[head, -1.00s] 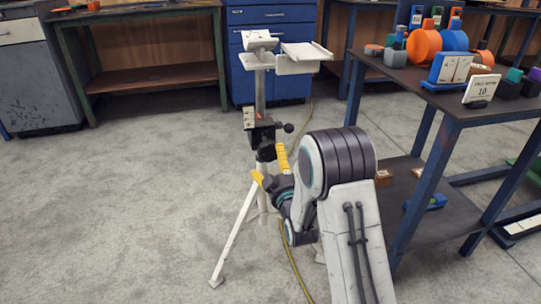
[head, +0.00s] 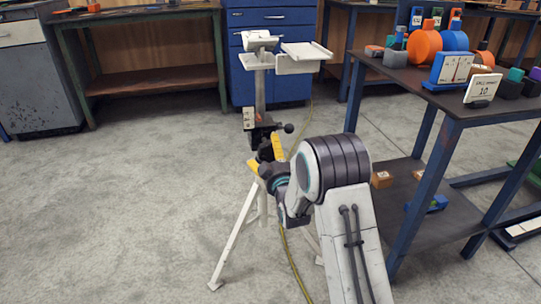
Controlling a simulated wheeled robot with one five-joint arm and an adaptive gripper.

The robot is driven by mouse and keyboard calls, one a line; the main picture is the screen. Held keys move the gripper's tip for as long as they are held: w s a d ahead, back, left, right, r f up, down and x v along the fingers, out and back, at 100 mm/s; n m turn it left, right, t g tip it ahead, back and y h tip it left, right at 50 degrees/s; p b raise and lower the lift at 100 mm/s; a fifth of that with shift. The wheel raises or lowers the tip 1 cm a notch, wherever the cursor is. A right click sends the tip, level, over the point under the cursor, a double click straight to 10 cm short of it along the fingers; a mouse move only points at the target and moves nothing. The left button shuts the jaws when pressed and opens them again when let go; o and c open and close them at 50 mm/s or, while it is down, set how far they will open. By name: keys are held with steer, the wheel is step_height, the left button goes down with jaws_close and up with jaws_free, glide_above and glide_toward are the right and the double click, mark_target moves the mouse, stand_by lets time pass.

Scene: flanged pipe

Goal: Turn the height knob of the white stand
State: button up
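The white stand (head: 260,92) stands on tripod legs on the floor in the middle of the head view. Its black clamp (head: 263,133) sits partway up the column. A black ball-ended handle (head: 289,128) sticks out to the right of the clamp. My gripper (head: 266,157) is just below the clamp, its yellow fingers apart, one on each side of a dark part. I cannot tell whether the fingers touch that part, or whether it is the height knob. My wrist and arm hide the lower column and some of the legs.
A blue-legged table (head: 452,105) with colored parts and a number card (head: 482,89) stands close on the right. A blue cabinet (head: 240,65) and a bench (head: 150,82) are behind. A yellow cable (head: 293,262) lies by the stand. Floor at left is clear.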

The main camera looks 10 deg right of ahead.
steer(key=c, duration=1.1)
steer(key=shift+f, duration=0.1)
steer(key=shift+s+f, duration=0.1)
steer(key=shift+f, duration=0.05)
steer(key=shift+m, duration=0.5)
steer(key=m, duration=0.5)
steer(key=shift+a+f, duration=0.1)
steer(key=m, duration=0.5)
steer(key=shift+a, duration=0.1)
steer(key=m, duration=0.5)
steer(key=shift+a+m, duration=0.1)
steer(key=shift+m, duration=0.3)
steer(key=m, duration=0.4)
steer(key=shift+r+m, duration=0.3)
